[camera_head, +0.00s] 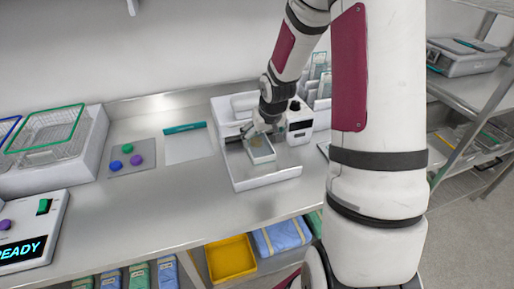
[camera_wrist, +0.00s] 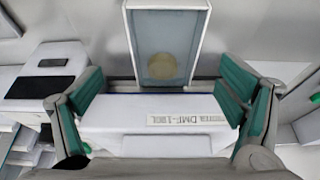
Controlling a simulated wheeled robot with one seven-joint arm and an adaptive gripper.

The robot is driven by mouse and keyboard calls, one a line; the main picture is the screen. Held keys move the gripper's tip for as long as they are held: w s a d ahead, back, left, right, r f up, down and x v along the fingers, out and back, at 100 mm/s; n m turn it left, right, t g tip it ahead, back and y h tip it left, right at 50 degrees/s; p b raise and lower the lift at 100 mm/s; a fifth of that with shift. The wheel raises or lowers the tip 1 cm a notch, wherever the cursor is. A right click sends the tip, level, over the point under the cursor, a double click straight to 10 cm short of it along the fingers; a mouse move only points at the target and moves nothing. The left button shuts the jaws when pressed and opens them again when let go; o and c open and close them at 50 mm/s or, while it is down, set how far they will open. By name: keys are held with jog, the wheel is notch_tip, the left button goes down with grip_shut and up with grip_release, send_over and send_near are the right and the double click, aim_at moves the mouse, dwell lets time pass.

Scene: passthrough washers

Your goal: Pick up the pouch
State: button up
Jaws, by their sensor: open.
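The pouch (camera_head: 260,149) is a flat, pale-edged packet with a grey-blue window and a round tan disc inside. It lies in the white tray-like unit (camera_head: 265,181) on the counter. In the wrist view the pouch (camera_wrist: 166,62) shows upper centre, its near end meeting a white block (camera_wrist: 125,112) with a printed label. My gripper (camera_head: 256,131) is at the pouch's far end in the head view. In the wrist view my gripper (camera_wrist: 165,88) is open, its teal pads wide apart on either side of the white block. Nothing is held. Whether the pads touch anything cannot be told.
A white device with a dark display (camera_head: 300,124) stands right of the pouch, with upright packets (camera_head: 320,82) behind. A wire basket (camera_head: 47,130), a plate with coloured knobs (camera_head: 130,158) and a READY panel (camera_head: 30,230) are left. The front counter is clear.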

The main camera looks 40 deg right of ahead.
aim_at(259, 144)
jog(key=shift+w+x, duration=0.15)
jog(key=shift+x, duration=1.2)
jog(key=shift+w+x, duration=0.2)
jog(key=shift+x, duration=1.15)
jog(key=shift+a+r, duration=0.1)
jog(key=shift+a, duration=0.1)
jog(key=c, duration=1.3)
